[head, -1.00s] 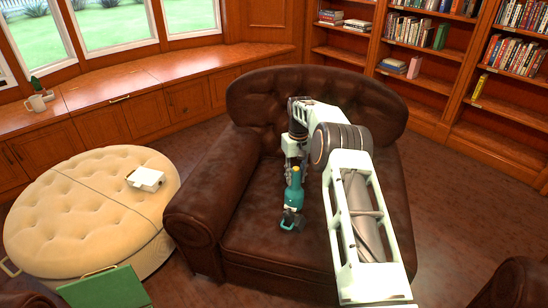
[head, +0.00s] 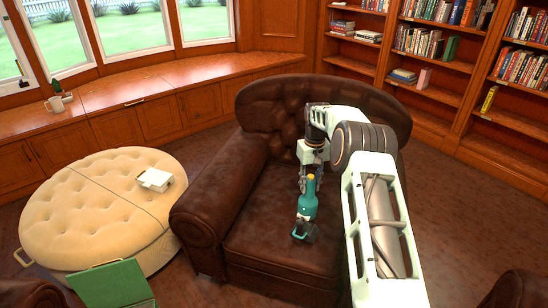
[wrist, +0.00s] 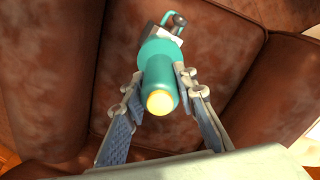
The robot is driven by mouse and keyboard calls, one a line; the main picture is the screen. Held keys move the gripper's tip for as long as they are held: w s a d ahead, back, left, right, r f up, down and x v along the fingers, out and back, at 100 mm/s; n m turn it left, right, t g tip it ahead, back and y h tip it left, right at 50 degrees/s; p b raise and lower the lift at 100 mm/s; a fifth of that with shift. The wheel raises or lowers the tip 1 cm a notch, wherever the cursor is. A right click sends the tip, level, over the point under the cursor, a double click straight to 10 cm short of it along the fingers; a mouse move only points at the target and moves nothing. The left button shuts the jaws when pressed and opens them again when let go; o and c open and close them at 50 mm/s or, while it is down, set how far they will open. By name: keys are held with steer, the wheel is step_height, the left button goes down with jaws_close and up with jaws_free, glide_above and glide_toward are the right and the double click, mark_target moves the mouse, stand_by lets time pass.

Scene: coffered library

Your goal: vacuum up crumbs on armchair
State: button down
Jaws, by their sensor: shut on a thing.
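The brown leather armchair (head: 265,225) stands in the middle of the head view, with a tufted back and wide rolled arms. My gripper (head: 311,168) is above the seat and shut on a teal handheld vacuum (head: 307,205) with a yellow end. The vacuum points down, its nozzle low over the seat cushion; I cannot tell if it touches. In the wrist view the fingers (wrist: 160,88) clasp both sides of the vacuum body (wrist: 160,65), with the yellow end facing the camera. No crumbs can be made out on the seat.
A round cream tufted ottoman (head: 95,205) with a white box (head: 155,179) on it stands left of the armchair. A green open case (head: 112,284) is at the lower left. A window bench (head: 150,95) and bookshelves (head: 430,65) line the walls.

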mark_target(311, 176)
steer(key=shift+r+p, duration=1.15)
steer(key=shift+r, duration=1.4)
